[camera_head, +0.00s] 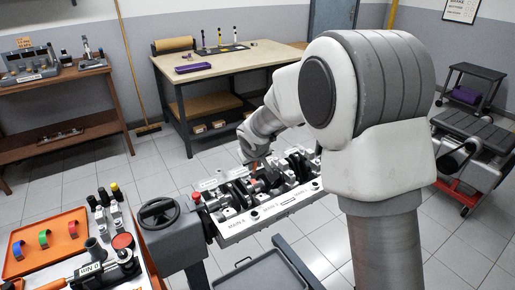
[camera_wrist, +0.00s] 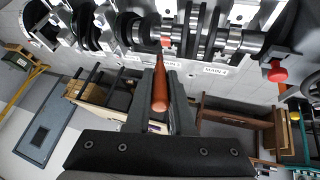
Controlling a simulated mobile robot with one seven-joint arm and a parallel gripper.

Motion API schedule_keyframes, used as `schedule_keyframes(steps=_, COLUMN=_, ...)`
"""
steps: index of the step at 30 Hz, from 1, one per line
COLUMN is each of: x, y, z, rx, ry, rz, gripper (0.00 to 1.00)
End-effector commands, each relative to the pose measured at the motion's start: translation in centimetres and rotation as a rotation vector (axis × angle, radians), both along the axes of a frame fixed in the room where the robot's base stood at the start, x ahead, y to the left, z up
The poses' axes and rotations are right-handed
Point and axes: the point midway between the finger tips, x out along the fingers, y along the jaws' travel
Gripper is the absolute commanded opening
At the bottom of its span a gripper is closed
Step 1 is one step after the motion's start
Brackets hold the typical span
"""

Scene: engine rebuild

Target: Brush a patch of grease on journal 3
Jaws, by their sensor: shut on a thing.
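My gripper (camera_wrist: 160,85) is shut on a brush with a reddish-brown wooden handle (camera_wrist: 160,92). The brush points at the crankshaft (camera_wrist: 235,42). A small pinkish-red tip or patch (camera_wrist: 166,42) shows in line with the brush at a shiny journal; I cannot tell whether it is bristles or grease, or whether they touch. A MAIN 4 label (camera_wrist: 215,70) is to the right of the brush; a label nearer the brush is partly hidden. In the head view, the crankshaft lies in the engine block (camera_head: 260,215), below my gripper (camera_head: 252,160). My arm hides the block's right end.
A red knob (camera_wrist: 275,71) stands by the crankshaft's end. A handwheel (camera_head: 160,213) is at the block stand's left. An orange tray (camera_head: 18,262) with coloured pieces and a bench with bottles are at left front. A workbench (camera_head: 255,57) stands behind. Floor between is clear.

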Motion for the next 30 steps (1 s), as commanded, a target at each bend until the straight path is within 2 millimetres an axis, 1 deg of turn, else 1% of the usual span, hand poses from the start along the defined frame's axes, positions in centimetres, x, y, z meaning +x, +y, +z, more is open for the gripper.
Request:
schedule_keyframes(steps=1, x=0.0, y=0.0, z=0.8, rx=0.001, ry=-0.001, rz=-0.001, gripper=0.0)
schedule_keyframes(steps=9, x=0.1, y=0.0, z=3.2, rx=0.0, ry=-0.001, rz=-0.003, gripper=0.0)
schedule_keyframes(steps=12, x=0.1, y=0.1, z=3.9, rx=0.0, ry=-0.001, rz=-0.004, gripper=0.0)
schedule_keyframes(steps=30, x=0.1, y=0.1, z=4.0, rx=0.0, ry=-0.001, rz=-0.004, gripper=0.0)
